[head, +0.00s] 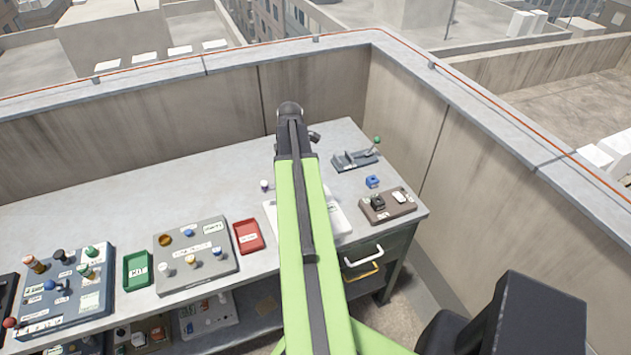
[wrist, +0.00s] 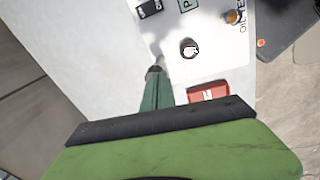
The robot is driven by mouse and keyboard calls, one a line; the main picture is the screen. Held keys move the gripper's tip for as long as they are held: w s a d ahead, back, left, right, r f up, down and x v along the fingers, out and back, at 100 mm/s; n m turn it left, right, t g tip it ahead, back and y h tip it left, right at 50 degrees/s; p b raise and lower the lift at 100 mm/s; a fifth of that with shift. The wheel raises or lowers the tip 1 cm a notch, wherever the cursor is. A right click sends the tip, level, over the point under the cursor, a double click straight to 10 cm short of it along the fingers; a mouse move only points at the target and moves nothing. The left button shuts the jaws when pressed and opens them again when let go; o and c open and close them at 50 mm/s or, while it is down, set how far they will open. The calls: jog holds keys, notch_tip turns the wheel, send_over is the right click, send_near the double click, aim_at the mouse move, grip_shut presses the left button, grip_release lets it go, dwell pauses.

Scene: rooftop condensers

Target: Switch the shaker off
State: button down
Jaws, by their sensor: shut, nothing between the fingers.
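A white panel (head: 340,222) lies on the bench, mostly hidden behind my arm in the head view. In the wrist view the white panel (wrist: 205,68) carries a dark round knob (wrist: 188,48), an amber part (wrist: 233,17) and a dark labelled piece (wrist: 150,8) at the top edge. Its lettering is only partly readable, and I cannot tell which part is the shaker's switch. My gripper (wrist: 156,72) is shut and empty, its tip over the panel's left edge, left of the knob. I cannot tell whether it touches. In the head view my arm hides the fingertips.
A red tray (head: 248,236), a grey panel with knobs (head: 197,275) and a green tray (head: 137,271) are left of my arm. A brown board (head: 388,206), a blue block (head: 373,182) and a lever unit (head: 355,160) are right. A concrete parapet (head: 400,120) borders the bench.

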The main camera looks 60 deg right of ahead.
jog(key=s+d+r+n, duration=0.1)
jog(key=s+d, duration=0.6)
jog(key=d, duration=0.1)
jog(key=shift+n, duration=0.4)
jog(key=shift+a, duration=0.1)
jog(key=f+b, duration=0.4)
jog(key=w+d+f+b, duration=0.1)
jog(key=f+b, duration=0.8)
jog(key=f, duration=0.1)
jog(key=shift+w+d, duration=0.25)
jog(key=shift+w, duration=0.15)
jog(key=shift+r, duration=0.2)
